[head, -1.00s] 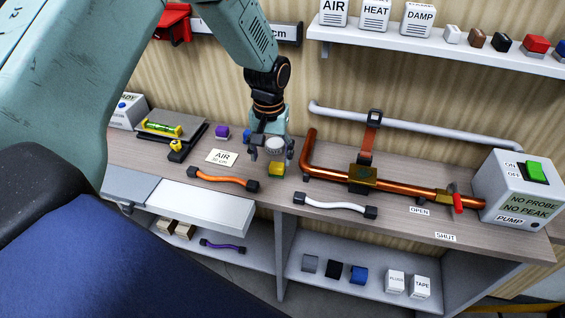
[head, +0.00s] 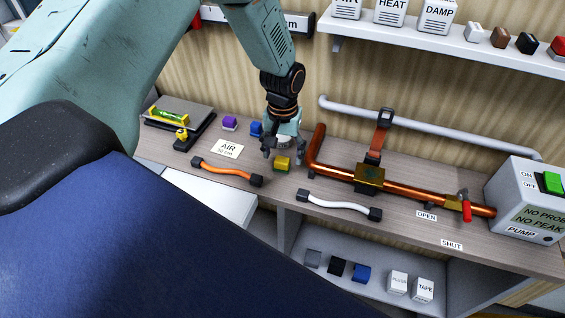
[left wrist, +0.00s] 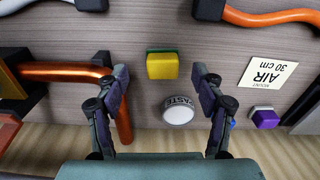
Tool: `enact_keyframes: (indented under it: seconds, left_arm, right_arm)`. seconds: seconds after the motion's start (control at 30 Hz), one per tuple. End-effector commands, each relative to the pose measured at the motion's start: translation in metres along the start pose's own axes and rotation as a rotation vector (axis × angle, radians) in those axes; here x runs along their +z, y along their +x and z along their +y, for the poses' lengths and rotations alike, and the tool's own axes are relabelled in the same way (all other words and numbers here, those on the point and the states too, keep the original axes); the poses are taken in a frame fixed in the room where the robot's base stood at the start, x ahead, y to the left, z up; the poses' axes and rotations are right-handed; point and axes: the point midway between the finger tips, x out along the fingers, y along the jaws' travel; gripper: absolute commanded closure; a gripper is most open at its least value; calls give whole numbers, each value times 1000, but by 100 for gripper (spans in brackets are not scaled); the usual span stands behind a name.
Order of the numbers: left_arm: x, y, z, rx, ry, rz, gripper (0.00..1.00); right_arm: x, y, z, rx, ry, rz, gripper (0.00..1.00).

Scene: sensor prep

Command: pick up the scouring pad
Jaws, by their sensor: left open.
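The scouring pad is a small yellow block with a green layer (head: 282,164), lying on the wooden worktop. In the left wrist view the pad (left wrist: 162,67) sits between the fingertip lines. My left gripper (head: 283,152) is open and empty, pointing down just behind the pad in the head view; it also shows in the left wrist view (left wrist: 160,76). I cannot tell the exact height of its fingertips. A round white tin marked PASTE (left wrist: 178,110) stands between the fingers, close to the pad, partly hidden in the head view. My right gripper is not in view.
An orange cable (head: 226,173) and a white cable (head: 338,205) lie in front. A copper pipe (head: 330,169) runs to the right. A blue block (head: 256,129), a purple block (head: 230,123) and the AIR card (head: 227,149) are at left.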

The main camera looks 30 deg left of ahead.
Motion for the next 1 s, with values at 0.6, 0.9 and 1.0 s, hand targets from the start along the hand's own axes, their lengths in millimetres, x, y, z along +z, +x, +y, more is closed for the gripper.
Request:
enact_keyframes:
  seconds: [0.6, 0.9, 1.0]
  left_arm:
    - [-2, 32, -1, 0, -1, 1, 41]
    - [-2, 32, -1, 0, -1, 1, 66]
    - [-2, 32, -1, 0, -1, 0, 75]
  right_arm:
    - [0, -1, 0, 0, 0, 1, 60]
    - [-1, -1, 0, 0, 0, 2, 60]
    - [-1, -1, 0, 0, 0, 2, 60]
